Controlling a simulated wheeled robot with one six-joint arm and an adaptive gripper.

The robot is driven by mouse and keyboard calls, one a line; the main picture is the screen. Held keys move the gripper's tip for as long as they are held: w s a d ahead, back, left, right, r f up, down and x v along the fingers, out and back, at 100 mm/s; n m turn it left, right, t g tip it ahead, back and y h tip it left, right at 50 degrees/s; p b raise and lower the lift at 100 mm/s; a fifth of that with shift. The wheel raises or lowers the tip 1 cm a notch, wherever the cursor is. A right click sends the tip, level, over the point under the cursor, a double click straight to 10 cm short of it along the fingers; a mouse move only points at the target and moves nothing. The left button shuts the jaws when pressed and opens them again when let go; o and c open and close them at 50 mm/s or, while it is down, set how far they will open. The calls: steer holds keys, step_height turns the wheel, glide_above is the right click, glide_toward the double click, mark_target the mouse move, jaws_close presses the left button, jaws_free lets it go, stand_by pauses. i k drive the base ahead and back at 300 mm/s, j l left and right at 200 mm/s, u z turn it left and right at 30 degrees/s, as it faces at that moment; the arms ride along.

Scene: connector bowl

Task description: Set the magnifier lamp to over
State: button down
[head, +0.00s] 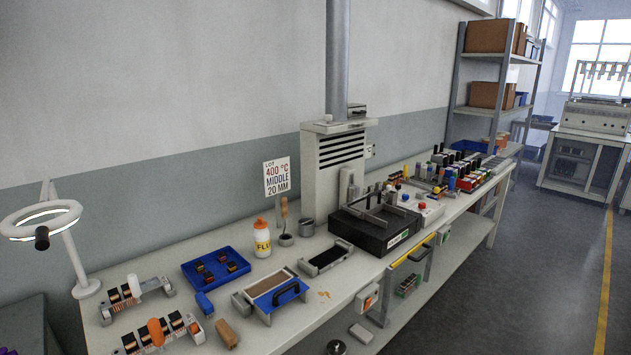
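The magnifier lamp (41,220) is at the far left of the head view. It has a white ring head with a lit inner band, a dark knob on its near edge, and a slanted white arm that rises from a round base (87,289) on the bench's left end. The ring hangs out at the left, over or beside the bench's left end; I cannot tell its exact height. My gripper is not in view.
The long white bench (330,285) holds a blue tray (216,267), a flux bottle (262,238), a black box (375,228), a vented grey unit (335,170) and a sign (277,177). Coil racks (155,335) stand near the lamp base. Open floor (520,270) lies right.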

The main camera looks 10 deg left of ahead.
mark_target(9, 227)
steer(key=u, duration=1.4)
